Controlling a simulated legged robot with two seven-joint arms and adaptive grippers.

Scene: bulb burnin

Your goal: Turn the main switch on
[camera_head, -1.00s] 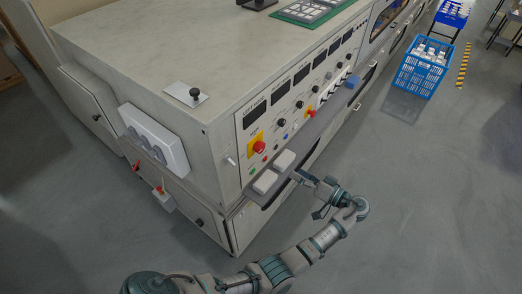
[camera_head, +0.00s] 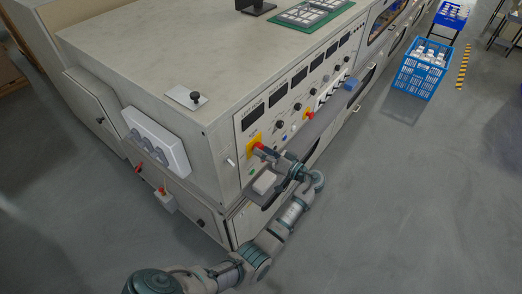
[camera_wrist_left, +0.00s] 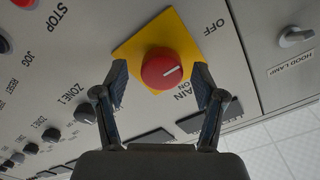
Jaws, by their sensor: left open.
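The main switch is a round red knob (camera_wrist_left: 160,70) with a white line, on a yellow plate (camera_wrist_left: 187,35). In the left wrist view its line points towards the upper right, roughly the side of the OFF label. The yellow plate also shows in the head view (camera_head: 251,143), at the near end of the sloped panel. My left gripper (camera_wrist_left: 160,78) is open, with one finger on each side of the knob in the picture. I cannot tell whether the fingers touch it. In the head view the gripper (camera_head: 267,153) is close to the panel. My right gripper is not in view.
A grey ledge (camera_head: 318,127) runs below the panel, with a white block (camera_head: 264,182) on it under my left arm. Other knobs and black displays (camera_head: 279,95) sit along the panel. A hood lamp switch (camera_wrist_left: 296,37) is to the right in the wrist view.

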